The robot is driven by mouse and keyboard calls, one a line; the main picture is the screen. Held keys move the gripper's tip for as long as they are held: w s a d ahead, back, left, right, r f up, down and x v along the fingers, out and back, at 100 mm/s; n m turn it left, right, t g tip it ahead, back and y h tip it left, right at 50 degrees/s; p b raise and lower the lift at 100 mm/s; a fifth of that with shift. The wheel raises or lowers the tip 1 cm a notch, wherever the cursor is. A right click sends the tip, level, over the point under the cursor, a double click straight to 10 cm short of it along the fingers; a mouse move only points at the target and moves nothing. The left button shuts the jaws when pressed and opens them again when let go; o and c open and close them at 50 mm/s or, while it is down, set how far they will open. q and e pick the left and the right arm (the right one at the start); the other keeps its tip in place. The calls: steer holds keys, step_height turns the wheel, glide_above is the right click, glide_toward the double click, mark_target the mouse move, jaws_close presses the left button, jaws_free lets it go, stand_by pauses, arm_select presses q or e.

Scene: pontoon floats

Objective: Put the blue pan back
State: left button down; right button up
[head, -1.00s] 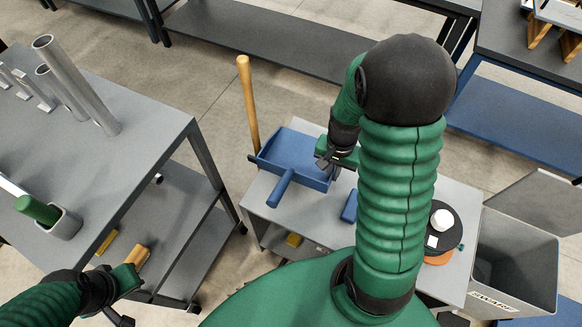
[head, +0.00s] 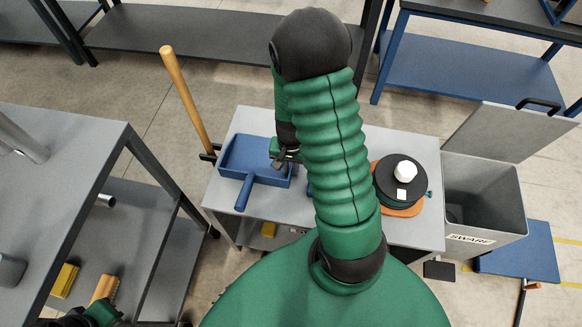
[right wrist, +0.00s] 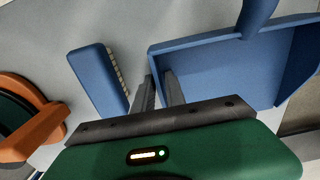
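The blue pan (head: 262,160), a dustpan with a short handle, lies at the back left of a small grey table (head: 395,142). My right gripper (head: 290,155) is at the pan's right edge. In the right wrist view the gripper (right wrist: 159,88) has its fingers close together, one on either side of the wall of the pan (right wrist: 218,75), and looks shut on it. The pan still appears to rest on the table. My left gripper (head: 98,314) is at the bottom left, mostly cut off, so its fingers cannot be made out.
A blue brush (right wrist: 98,78) lies beside the pan. An orange and black reel (head: 400,182) stands at the table's right. A wooden-handled tool (head: 187,98) stands at its left. A grey bin (head: 487,195) with its lid up is at the right. A grey bench (head: 62,165) is at the left.

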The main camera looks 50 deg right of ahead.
steer(key=shift+o, duration=0.8)
